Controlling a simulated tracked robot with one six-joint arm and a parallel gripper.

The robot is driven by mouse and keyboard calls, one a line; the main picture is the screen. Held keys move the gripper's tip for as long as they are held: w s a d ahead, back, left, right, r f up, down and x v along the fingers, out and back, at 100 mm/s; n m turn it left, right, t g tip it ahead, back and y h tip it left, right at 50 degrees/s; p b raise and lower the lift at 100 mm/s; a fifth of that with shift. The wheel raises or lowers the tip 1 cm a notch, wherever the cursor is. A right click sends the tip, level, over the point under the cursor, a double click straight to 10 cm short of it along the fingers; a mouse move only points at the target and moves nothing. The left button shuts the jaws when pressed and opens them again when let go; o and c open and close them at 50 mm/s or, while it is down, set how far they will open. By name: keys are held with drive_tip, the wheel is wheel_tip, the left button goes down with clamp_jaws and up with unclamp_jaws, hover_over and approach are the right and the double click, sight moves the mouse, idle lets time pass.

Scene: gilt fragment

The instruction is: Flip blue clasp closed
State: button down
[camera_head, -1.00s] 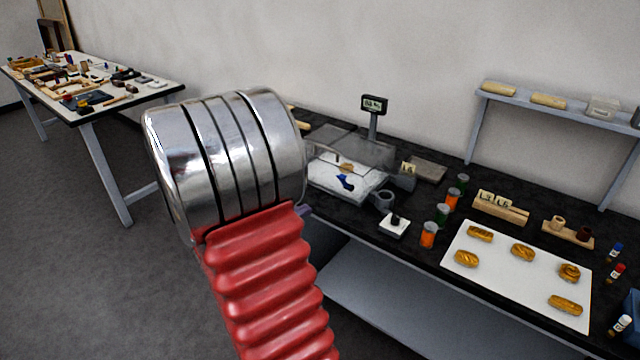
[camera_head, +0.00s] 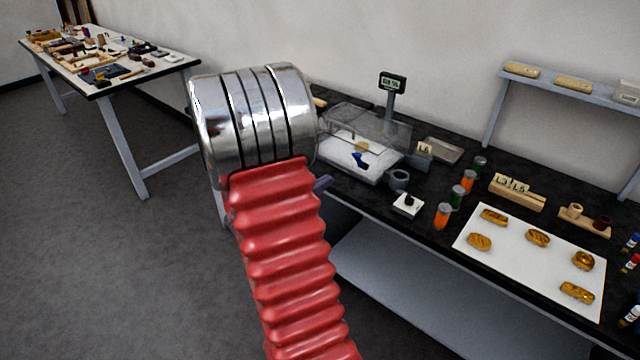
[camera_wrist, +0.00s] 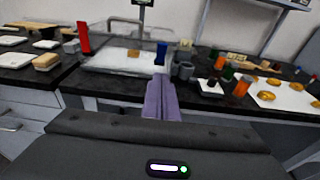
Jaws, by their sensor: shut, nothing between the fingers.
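The blue clasp (camera_head: 360,160) is on the front right part of a clear-walled case (camera_head: 345,178) on the black bench. In the wrist view the blue clasp (camera_wrist: 161,54) stands upright, just beyond my fingertips. A red clasp (camera_wrist: 84,38) stands up at the case's left side in that view; my arm hides it in the head view. A gold fragment (camera_wrist: 133,53) lies on the white floor inside the case. My gripper (camera_wrist: 163,80) has purple fingers, shut and empty, in front of the case and apart from the blue clasp as far as I can tell.
A grey cup (camera_wrist: 184,70) and a white block with a black knob (camera_head: 408,204) stand right of the case. Several orange and green jars (camera_head: 443,215) are further right, then a white board (camera_head: 520,265) with gold pieces. A display on a post (camera_head: 392,84) rises behind the case.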

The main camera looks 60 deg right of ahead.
approach(355, 157)
wheel_tip(355, 157, down, 3)
drive_tip(key=d, duration=0.2)
drive_tip(key=d+r, duration=0.1)
drive_tip(key=d, duration=0.1)
drive_tip(key=s+d+r, duration=0.1)
drive_tip(key=shift+d, duration=0.15)
drive_tip(key=shift+w, duration=0.15)
